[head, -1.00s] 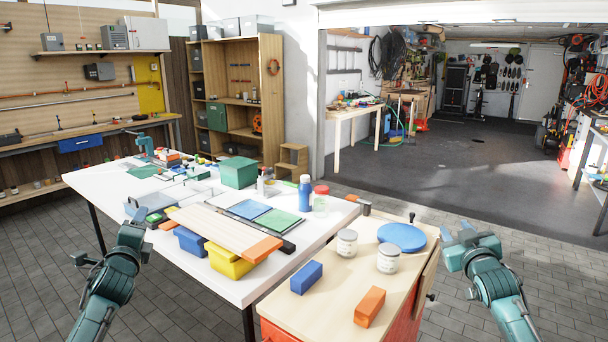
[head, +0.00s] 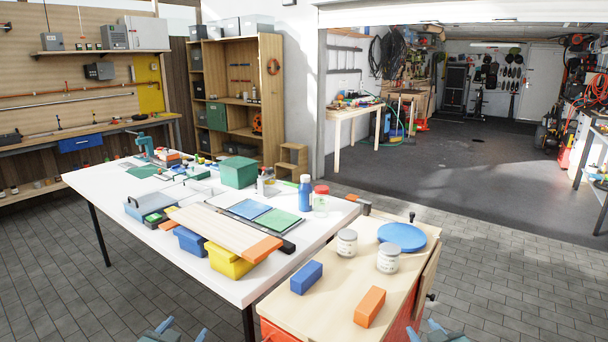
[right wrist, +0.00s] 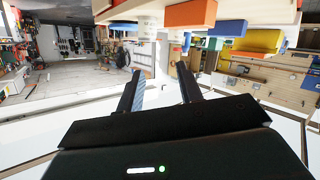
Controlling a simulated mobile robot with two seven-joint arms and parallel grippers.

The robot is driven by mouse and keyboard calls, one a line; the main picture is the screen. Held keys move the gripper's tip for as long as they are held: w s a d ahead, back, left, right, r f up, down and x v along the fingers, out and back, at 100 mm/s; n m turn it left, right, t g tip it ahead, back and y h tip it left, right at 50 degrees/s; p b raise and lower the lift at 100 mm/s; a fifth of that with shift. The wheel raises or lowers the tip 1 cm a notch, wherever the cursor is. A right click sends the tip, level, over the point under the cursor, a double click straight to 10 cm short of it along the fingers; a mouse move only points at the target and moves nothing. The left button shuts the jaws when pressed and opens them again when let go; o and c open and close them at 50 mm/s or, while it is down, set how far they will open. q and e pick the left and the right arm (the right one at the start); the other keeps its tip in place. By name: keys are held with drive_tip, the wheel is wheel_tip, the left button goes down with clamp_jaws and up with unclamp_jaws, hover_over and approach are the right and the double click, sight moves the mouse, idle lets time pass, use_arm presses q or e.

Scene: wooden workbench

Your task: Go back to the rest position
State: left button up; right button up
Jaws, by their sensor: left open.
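My left gripper (head: 174,329) shows only its fingertips at the bottom edge of the head view, in front of the white table. The tips are apart, with nothing between them. My right gripper (head: 424,328) is also at the bottom edge, just right of the wooden workbench's front corner. In the right wrist view its two fingers (right wrist: 159,90) are spread apart with nothing between them. That view appears upside down. Most of both arms is out of the head view.
A white table (head: 230,285) holds bins, boards and bottles. The wooden workbench (head: 330,300) carries a blue block (head: 306,277), an orange block (head: 369,306), two jars and a blue disc (head: 402,236). The paved floor at right is clear.

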use_arm(q)
drive_tip(key=s+d+f+g+h, duration=0.1)
drive_tip(key=s+d+f, duration=0.2)
drive_tip(key=s, duration=0.6)
drive_tip(key=s+d+f+g, duration=0.1)
drive_tip(key=s+d+f, duration=0.2)
drive_tip(key=s, duration=0.6)
drive_tip(key=s+d+f+g+h, duration=0.1)
drive_tip(key=s+d+f+g, duration=0.1)
drive_tip(key=s+d, duration=0.3)
drive_tip(key=s+f, duration=0.1)
drive_tip(key=s, duration=0.3)
drive_tip(key=shift+s+d+f+n+h, duration=0.2)
drive_tip(key=shift+d+f+n+h, duration=0.1)
drive_tip(key=shift+d+f+n, duration=0.1)
use_arm(e)
drive_tip(key=s+a+f+g+y, duration=0.1)
drive_tip(key=s+a+f, duration=0.2)
drive_tip(key=s, duration=0.6)
drive_tip(key=s+a+f+g, duration=0.1)
drive_tip(key=s+a+f, duration=0.2)
drive_tip(key=s, duration=0.6)
drive_tip(key=s+a+f+g+y, duration=0.1)
drive_tip(key=s+a+f+g, duration=0.1)
drive_tip(key=s+a, duration=0.3)
drive_tip(key=s+f, duration=0.1)
drive_tip(key=s, duration=0.3)
drive_tip(key=shift+s+a+f+m+y, duration=0.2)
drive_tip(key=shift+a+f+m+y, duration=0.1)
drive_tip(key=shift+a+f+m, duration=0.1)
